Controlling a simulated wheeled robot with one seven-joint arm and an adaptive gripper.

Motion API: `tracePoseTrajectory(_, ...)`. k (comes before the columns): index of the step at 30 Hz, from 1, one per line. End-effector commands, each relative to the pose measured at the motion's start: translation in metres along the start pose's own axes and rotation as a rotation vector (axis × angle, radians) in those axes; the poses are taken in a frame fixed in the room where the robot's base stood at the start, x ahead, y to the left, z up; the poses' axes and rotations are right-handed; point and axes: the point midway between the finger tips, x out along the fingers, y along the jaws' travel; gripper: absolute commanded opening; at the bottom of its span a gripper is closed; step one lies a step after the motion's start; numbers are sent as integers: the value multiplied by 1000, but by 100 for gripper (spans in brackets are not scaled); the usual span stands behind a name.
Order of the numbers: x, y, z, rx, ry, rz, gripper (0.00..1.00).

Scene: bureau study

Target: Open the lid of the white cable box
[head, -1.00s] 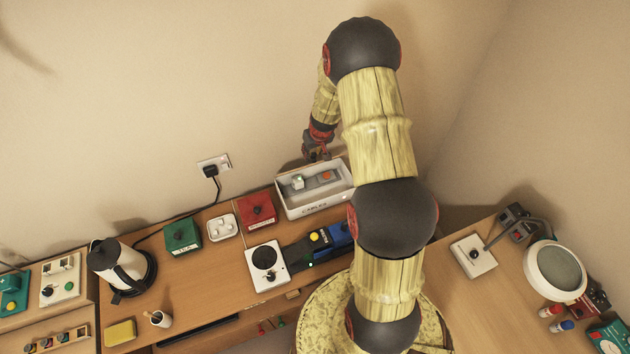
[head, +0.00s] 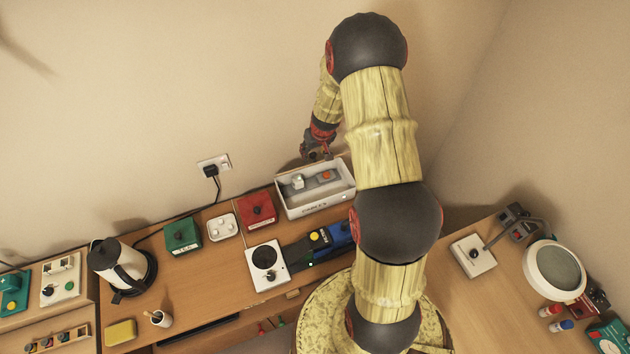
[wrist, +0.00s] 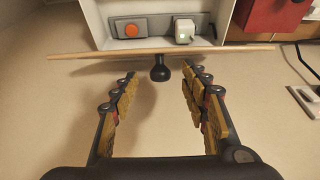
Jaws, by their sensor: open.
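The white cable box (head: 316,208) stands open at the back of the desk, by the wall. Inside it lie a grey power strip with an orange switch (wrist: 132,30) and a white plug (wrist: 184,31). The lid (wrist: 215,50) shows nearly edge-on in the wrist view, raised at the box's back edge. Its black knob (wrist: 159,70) points towards my gripper. My gripper (wrist: 159,88) is open and empty, its fingers spread to either side just short of the knob. In the head view my gripper (head: 318,153) is behind the box; the lid is hard to make out there.
A red box (head: 258,211), a white socket block (head: 222,228) and a green box (head: 182,236) stand left of the cable box. A kettle (head: 120,265) is further left. A wall socket (head: 214,164) with a plug is on the wall close behind.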

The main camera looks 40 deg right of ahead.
Motion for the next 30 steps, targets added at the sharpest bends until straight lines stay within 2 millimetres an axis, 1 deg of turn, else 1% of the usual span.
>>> tracePoseTrajectory(3,-12,0,2,1,1,0,45)
tracePoseTrajectory(15,-44,0,13,1,-1,-1,45)
tracePoseTrajectory(20,-49,0,14,1,-1,-1,45)
tracePoseTrajectory(30,-49,0,14,1,-1,0,45)
